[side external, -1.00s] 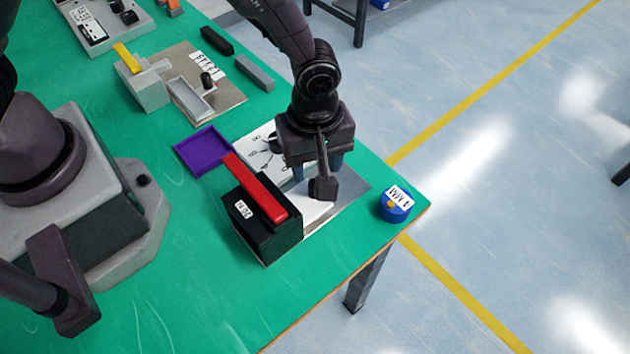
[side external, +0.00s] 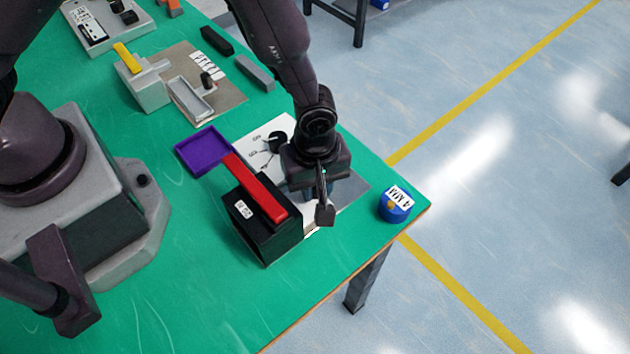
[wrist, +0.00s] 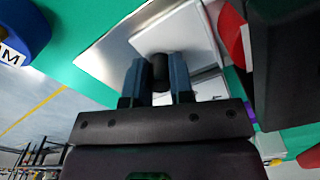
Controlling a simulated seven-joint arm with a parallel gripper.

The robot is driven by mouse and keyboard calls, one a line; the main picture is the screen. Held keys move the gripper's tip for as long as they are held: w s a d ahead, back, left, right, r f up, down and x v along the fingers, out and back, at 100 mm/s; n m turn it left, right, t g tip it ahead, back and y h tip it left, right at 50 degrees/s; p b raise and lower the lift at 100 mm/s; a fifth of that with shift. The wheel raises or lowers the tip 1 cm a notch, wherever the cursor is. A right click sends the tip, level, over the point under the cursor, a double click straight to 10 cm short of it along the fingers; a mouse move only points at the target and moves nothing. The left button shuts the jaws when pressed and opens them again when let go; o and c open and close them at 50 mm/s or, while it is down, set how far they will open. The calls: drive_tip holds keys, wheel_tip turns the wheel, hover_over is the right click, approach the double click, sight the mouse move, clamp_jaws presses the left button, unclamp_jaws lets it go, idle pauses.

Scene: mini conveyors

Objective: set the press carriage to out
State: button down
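The press is a black block (side external: 262,228) with a red lever (side external: 258,187) on top, near the table's front corner. A pale carriage (wrist: 172,38) with a dark upright knob (wrist: 160,72) lies on a metal plate (side external: 352,190) beside the block. My gripper (wrist: 160,75) points down over the carriage, its two blue-grey fingers on either side of the knob. The fingers look closed on it with hardly any gap. In the side view my gripper (side external: 318,190) hides the knob and much of the carriage.
A white dial panel (side external: 262,145) with a black knob and a purple tray (side external: 202,150) lie behind the press. A blue labelled cylinder (side external: 395,206) stands right, near the table edge. A grey block with a yellow lever (side external: 127,58) is farther back.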

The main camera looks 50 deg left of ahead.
sight(353, 170)
drive_tip(key=w, duration=0.9)
drive_tip(key=shift+w, duration=0.1)
drive_tip(key=c, duration=1)
unclamp_jaws()
wheel_tip(353, 170, up, 13)
drive_tip(key=shift+m, duration=0.3)
